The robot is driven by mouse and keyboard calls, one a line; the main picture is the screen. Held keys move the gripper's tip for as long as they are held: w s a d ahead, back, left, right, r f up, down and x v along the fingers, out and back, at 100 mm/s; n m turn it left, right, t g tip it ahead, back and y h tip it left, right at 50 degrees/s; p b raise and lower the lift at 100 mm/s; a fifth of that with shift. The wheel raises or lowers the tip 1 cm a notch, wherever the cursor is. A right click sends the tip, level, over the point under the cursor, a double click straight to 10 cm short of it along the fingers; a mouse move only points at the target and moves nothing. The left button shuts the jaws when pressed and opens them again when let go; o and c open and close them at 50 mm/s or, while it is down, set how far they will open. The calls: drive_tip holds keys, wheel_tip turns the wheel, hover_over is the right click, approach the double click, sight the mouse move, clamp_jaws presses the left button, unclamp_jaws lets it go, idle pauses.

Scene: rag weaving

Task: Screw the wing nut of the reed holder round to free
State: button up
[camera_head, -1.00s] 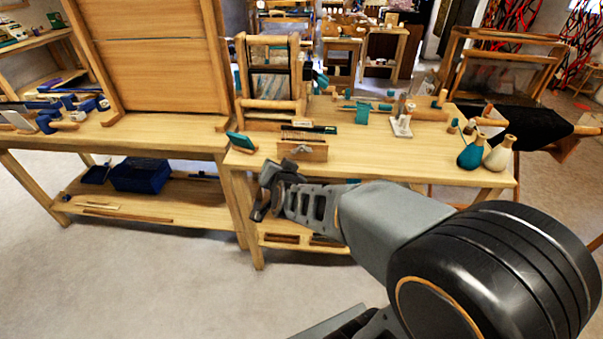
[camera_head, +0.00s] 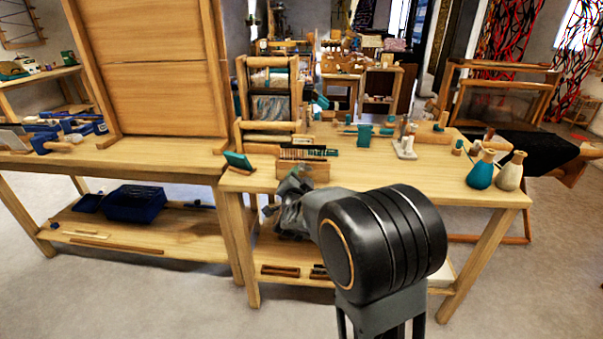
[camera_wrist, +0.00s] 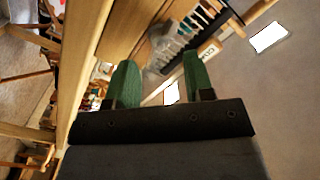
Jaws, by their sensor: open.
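The reed holder (camera_head: 319,173) is a small wooden block at the front edge of the right-hand workbench, with dark comb-like teeth along its top. My gripper (camera_head: 291,184) is just in front of the holder and hides the wing nut in the head view. In the wrist view the green fingertips of my gripper (camera_wrist: 160,79) stand apart. A blurred grey, shiny shape, which looks like the wing nut (camera_wrist: 166,50), lies just beyond the gap between them, against the wooden holder (camera_wrist: 126,32). I cannot tell whether the fingertips touch it.
The bench front right of the holder is clear.

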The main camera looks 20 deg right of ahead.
sight(302, 169)
drive_tip(key=shift+x, duration=2.4)
clamp_jaws()
